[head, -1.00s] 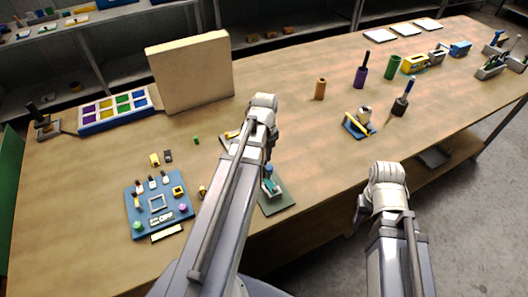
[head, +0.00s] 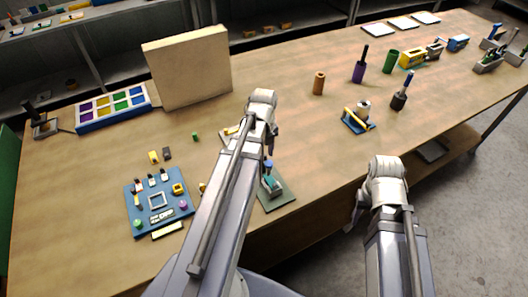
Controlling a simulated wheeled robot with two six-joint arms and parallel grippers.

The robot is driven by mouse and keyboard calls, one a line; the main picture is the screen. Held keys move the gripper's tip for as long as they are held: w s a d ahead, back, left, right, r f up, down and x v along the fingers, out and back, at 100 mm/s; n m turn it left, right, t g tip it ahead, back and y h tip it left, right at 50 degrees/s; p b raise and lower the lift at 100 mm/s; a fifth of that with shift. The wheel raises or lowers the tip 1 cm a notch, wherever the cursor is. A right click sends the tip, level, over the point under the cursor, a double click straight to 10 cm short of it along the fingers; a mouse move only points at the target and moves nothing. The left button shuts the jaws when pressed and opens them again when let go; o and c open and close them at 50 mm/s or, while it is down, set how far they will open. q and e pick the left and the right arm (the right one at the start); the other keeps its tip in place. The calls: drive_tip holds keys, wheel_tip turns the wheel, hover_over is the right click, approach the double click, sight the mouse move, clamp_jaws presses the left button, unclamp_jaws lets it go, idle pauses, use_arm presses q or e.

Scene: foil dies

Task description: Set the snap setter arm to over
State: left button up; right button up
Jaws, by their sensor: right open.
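A small press-like device with a blue-topped lever (head: 269,172) stands on a dark green mat (head: 277,202) near the table's front edge. It looks like the snap setter, but the pictures do not make this certain. My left arm partly hides it, and its arm position is hard to read. My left gripper (head: 271,135) hangs above the table just behind the device, apart from it; its fingers are mostly hidden. My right gripper (head: 353,217) is open and empty, off the table's front edge, to the right of the device.
A blue board (head: 144,222) with small parts lies left of my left arm. A tan block (head: 188,68) stands at the back. The table's middle is mostly clear.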

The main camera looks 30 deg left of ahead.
sight(265, 155)
use_arm(q)
drive_tip(key=shift+r, duration=0.1)
wheel_tip(265, 155, up, 8)
drive_tip(key=p, duration=0.8)
drive_tip(key=shift+f, duration=0.2)
drive_tip(key=shift+d+f, duration=0.1)
drive_tip(key=shift+d, duration=0.1)
drive_tip(key=s+d+f+n+b, duration=0.2)
drive_tip(key=d+f+n+b, duration=0.1)
drive_tip(key=d+n, duration=0.4)
drive_tip(key=s+d+f+n+b, duration=0.3)
drive_tip(key=d+n, duration=0.4)
drive_tip(key=d, duration=0.2)
drive_tip(key=s+d+f+n+y+b, duration=0.1)
drive_tip(key=s+d+f+n+b, duration=0.1)
drive_tip(key=d+n, duration=0.5)
drive_tip(key=shift+s+d+f+b, duration=0.2)
drive_tip(key=shift+d+f+b, duration=0.3)
drive_tip(key=shift+d+b, duration=0.25)
